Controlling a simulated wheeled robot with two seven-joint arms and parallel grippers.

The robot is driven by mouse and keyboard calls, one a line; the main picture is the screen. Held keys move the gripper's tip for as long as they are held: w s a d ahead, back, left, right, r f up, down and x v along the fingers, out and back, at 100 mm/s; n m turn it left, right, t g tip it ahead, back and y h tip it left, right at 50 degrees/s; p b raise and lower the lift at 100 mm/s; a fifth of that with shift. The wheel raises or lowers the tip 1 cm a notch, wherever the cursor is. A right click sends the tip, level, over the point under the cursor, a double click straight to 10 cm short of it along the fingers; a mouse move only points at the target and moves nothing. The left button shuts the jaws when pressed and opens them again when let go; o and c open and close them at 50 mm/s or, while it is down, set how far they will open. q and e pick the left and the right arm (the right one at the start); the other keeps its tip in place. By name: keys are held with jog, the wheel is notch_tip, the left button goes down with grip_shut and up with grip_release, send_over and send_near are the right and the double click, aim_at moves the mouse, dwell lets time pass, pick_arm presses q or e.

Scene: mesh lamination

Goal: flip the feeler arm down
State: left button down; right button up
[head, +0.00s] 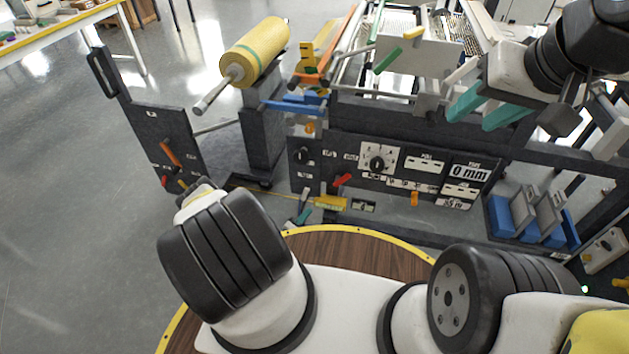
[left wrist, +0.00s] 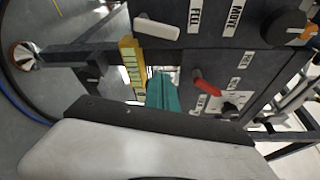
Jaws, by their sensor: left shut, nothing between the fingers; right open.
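A white lever (left wrist: 157,27) sticks out of the dark panel beside a label reading FEEL (left wrist: 195,17); it also shows in the head view (head: 305,196). I cannot tell for sure which part is the feeler arm. My left gripper (left wrist: 162,92), with teal fingers, is shut and empty. It is apart from the white lever, near a red lever (left wrist: 207,84) and a yellow marked strip (left wrist: 132,62). In the head view the left gripper (head: 303,217) is mostly hidden behind my arm. My right gripper (head: 487,112) is open and empty at the upper right, above the machine frame.
A yellow roll (head: 256,50) on a shaft stands at the machine's left. The front panel (head: 328,154) carries knobs and a 0 mm display (head: 468,172). Blue holders (head: 500,217) sit at the right. A round wooden top (head: 342,244) lies in front. Open floor is at left.

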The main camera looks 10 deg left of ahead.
aim_at(306, 191)
pick_arm(q)
jog(key=w, duration=0.8)
jog(key=shift+a+r, duration=0.15)
jog(key=shift+a, duration=0.25)
jog(key=shift+a, duration=0.1)
